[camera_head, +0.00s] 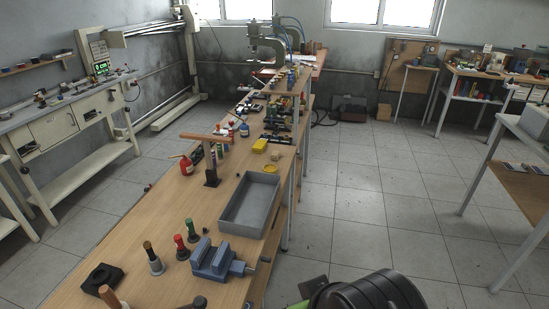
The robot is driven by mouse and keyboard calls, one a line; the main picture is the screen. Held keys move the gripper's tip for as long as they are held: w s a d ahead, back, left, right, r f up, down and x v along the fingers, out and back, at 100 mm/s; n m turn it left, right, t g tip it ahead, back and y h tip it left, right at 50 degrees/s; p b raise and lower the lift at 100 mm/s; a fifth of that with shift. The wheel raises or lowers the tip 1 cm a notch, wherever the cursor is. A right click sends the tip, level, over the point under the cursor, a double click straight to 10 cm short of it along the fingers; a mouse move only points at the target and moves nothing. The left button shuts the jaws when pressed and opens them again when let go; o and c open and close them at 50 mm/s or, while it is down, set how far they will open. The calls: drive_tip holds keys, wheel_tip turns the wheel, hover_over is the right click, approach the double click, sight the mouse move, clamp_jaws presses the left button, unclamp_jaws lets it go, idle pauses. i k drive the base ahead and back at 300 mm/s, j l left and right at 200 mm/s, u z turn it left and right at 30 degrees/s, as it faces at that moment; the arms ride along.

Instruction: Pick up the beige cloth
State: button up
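I cannot make out a beige cloth for certain. A small beige piece (275,155) lies on the long wooden workbench (150,214), just beyond the grey tray (237,222). It is too small to tell whether it is cloth. My gripper is not in view.
A blue vise (217,260), hand tools with red and green handles (186,236), a black block (102,279) and a red bottle (186,165) stand on the workbench. A metal-legged table (520,175) stands at right. The tiled floor (365,210) between is clear.

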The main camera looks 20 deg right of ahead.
sight(274, 156)
drive_tip(key=i+l+u, duration=0.6)
drive_tip(key=l+u, duration=0.3)
drive_tip(key=l, duration=0.2)
drive_tip(key=i+l+u, duration=0.15)
drive_tip(key=l+u, duration=0.3)
drive_tip(key=l, duration=0.25)
drive_tip(key=l+u, duration=0.4)
drive_tip(key=l, duration=0.3)
drive_tip(key=l+u, duration=0.45)
drive_tip(key=l, duration=0.3)
